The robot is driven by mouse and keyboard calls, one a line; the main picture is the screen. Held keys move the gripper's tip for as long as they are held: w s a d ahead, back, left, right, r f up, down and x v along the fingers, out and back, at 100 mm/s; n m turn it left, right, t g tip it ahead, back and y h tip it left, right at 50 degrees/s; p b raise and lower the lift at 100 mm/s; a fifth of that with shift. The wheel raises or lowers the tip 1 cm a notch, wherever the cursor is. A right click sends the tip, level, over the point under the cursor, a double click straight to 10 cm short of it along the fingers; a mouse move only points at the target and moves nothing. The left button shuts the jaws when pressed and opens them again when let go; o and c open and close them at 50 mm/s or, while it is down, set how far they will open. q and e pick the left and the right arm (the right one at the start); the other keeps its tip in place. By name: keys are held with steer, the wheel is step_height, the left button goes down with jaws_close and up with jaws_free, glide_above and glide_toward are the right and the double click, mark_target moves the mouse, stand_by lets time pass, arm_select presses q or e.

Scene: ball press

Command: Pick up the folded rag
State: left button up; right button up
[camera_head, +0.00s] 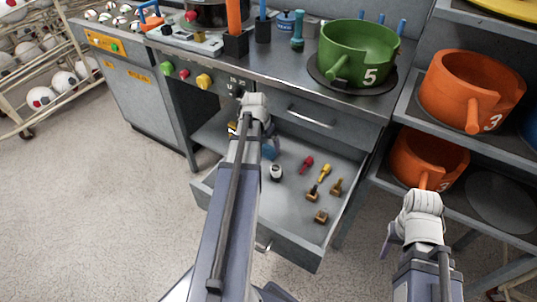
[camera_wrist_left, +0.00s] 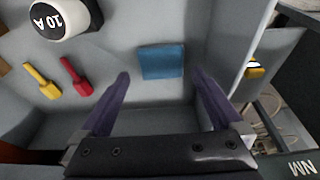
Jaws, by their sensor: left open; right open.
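The folded rag (camera_wrist_left: 162,62) is a flat blue square lying on the floor of the open drawer (camera_head: 285,238). In the head view only a bit of the rag (camera_head: 270,152) shows beside my left arm. In the left wrist view my left gripper (camera_wrist_left: 161,84) is open, with one purple finger on each side of the rag's near edge and nothing between them. It looks above the rag, apart from it. My right gripper (camera_head: 389,240) is at the lower right in the head view, open and away from the drawer; its fingers are mostly hidden.
The drawer also holds a white weight marked 10 A (camera_wrist_left: 62,20), a red tool (camera_wrist_left: 76,75), a yellow tool (camera_wrist_left: 42,82) and stamps. A green pot (camera_head: 345,60) stands on the counter above. Orange pots (camera_head: 470,85) fill the right shelves.

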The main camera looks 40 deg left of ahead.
mark_target(269, 150)
arm_select(q)
steer(key=b+x, duration=0.3)
steer(key=x, duration=0.1)
steer(key=shift+w+a+f+b, duration=0.15)
steer(key=shift+w+f+b, duration=0.1)
steer(key=shift+f+b, duration=0.1)
steer(key=shift+r, duration=0.1)
steer(key=shift+c, duration=0.2)
steer(key=c, duration=1)
steer(key=shift+c, duration=0.2)
steer(key=shift+r, duration=0.1)
step_height(269, 150, up, 10)
steer(key=p, duration=1)
